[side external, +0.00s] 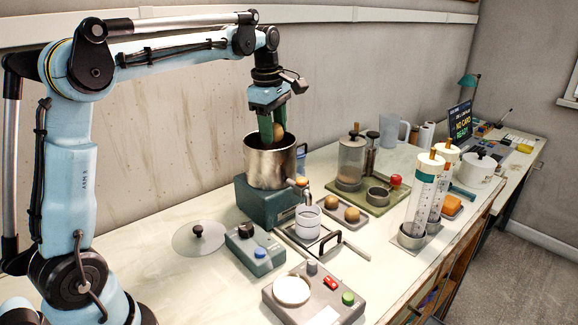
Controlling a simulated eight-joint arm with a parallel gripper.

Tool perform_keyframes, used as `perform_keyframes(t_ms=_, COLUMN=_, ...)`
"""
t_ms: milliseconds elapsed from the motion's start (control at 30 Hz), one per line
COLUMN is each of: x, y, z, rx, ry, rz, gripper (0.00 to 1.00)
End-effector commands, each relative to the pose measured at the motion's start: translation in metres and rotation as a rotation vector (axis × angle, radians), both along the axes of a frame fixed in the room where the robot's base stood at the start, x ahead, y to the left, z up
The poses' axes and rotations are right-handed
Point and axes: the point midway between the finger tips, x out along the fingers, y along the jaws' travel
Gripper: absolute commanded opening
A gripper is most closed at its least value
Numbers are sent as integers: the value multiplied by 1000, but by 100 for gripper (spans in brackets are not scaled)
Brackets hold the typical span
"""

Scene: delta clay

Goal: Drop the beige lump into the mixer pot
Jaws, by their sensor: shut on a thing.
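The beige lump (278,135) is a small round ball between the green fingers of my gripper (272,130). My gripper points down and is shut on the lump. The pot sits on a teal mixer base (268,203). The pot's inside is mostly hidden.
Two similar beige lumps (352,214) sit on a grey tray right of the pot. A round lid (199,236) lies left of the base. A control box (254,248), a clear jar (351,160) and tall graduated cylinders (422,198) also stand on the bench.

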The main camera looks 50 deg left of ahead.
Motion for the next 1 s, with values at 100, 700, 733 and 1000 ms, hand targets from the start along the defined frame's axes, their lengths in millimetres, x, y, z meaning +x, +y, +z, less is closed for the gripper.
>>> perform_keyframes(t_ms=100, x=0, y=0, z=-9, rx=0, ry=0, rz=0, gripper=15)
perform_keyframes(t_ms=700, x=0, y=0, z=-13, rx=0, ry=0, rz=0, gripper=77)
perform_keyframes(t_ms=733, x=0, y=0, z=-13, rx=0, ry=0, rz=0, gripper=77)
perform_keyframes(t_ms=1000, x=-1, y=-1, z=-9, rx=0, ry=1, rz=-1, gripper=77)
